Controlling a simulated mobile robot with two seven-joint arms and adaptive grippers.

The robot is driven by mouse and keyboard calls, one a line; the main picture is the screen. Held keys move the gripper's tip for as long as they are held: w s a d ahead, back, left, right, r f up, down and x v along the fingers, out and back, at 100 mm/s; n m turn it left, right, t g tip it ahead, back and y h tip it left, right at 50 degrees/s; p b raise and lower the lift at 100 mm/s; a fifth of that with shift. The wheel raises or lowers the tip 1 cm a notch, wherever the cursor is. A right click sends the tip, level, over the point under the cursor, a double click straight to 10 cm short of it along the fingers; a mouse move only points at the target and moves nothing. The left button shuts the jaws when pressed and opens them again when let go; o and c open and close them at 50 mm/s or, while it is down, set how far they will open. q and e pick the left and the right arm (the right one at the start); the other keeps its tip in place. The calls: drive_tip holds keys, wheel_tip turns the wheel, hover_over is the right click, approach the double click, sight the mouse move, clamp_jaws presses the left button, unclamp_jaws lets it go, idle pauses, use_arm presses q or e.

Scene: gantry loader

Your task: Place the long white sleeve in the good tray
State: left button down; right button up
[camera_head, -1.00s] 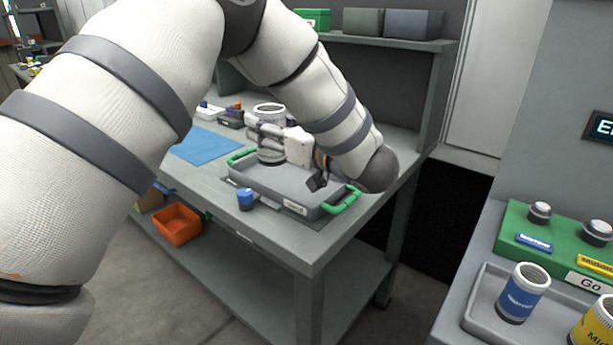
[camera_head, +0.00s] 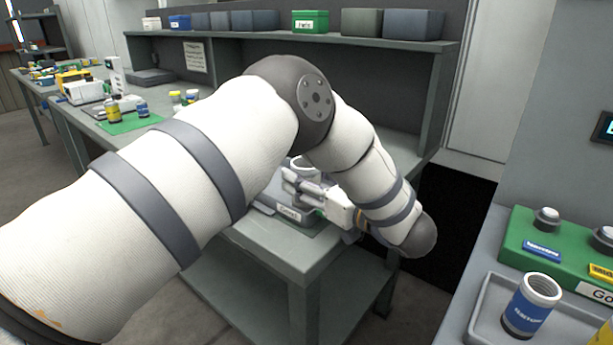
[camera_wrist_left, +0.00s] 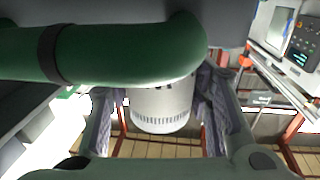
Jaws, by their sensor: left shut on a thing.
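My left gripper (camera_head: 303,184) is shut on the long white sleeve (camera_head: 302,166), an upright ribbed-rim cylinder. The sleeve also shows between the fingers in the left wrist view (camera_wrist_left: 160,108). The grey good tray (camera_head: 265,208), with a small label that seems to read Good, sits at the bench corner. The sleeve is over or beside its right part; my arm hides much of the tray, so I cannot tell whether they touch. My right gripper is out of view.
A shelf with several bins (camera_head: 310,21) stands behind the bench. At right, a grey tray (camera_head: 480,308) holds a blue-banded sleeve (camera_head: 531,305) beside a green button panel (camera_head: 525,230). A dark gap lies between the bench and that station.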

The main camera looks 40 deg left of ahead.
sight(316, 182)
use_arm(q)
drive_tip(key=c, duration=0.8)
unclamp_jaws()
drive_tip(key=shift+c, duration=0.2)
drive_tip(key=v, duration=0.7)
drive_tip(key=shift+b, duration=0.35)
drive_tip(key=shift+d+r, duration=0.1)
drive_tip(key=shift+d, duration=0.15)
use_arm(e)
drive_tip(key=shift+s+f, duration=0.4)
